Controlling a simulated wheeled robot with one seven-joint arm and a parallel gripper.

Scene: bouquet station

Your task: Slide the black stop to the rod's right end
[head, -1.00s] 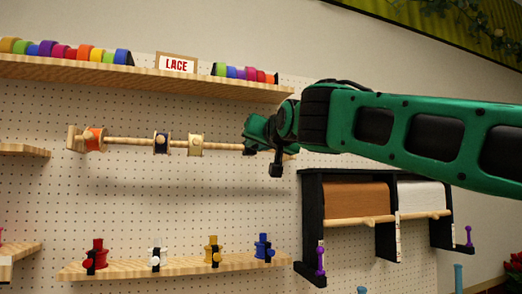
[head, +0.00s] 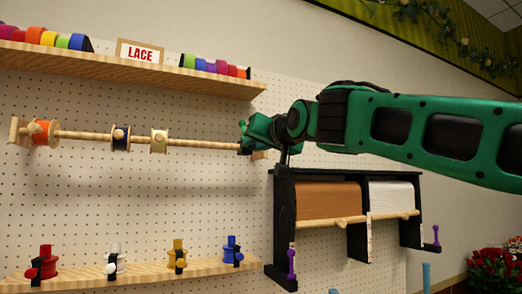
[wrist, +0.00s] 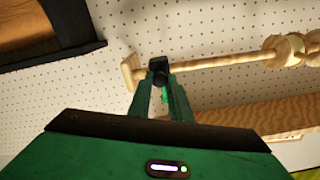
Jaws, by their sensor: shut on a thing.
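The wooden rod (head: 200,143) runs along the pegboard and carries an orange spool (head: 42,132), a dark blue spool (head: 121,138) and a cream spool (head: 159,141). In the wrist view the black stop (wrist: 159,68) sits on the rod (wrist: 215,62), between my fingertips. My gripper (wrist: 160,82) is shut on it. A short piece of bare rod shows between the stop and the wooden end bracket (wrist: 131,72), the rod's right end in the head view. In the head view my gripper (head: 246,146) hides most of the stop.
A shelf with ribbon rolls and a LACE sign (head: 140,53) is above the rod. A black paper-roll rack (head: 283,215) hangs below and right of my gripper. A lower shelf (head: 145,272) holds several coloured pieces. The rod between cream spool and gripper is bare.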

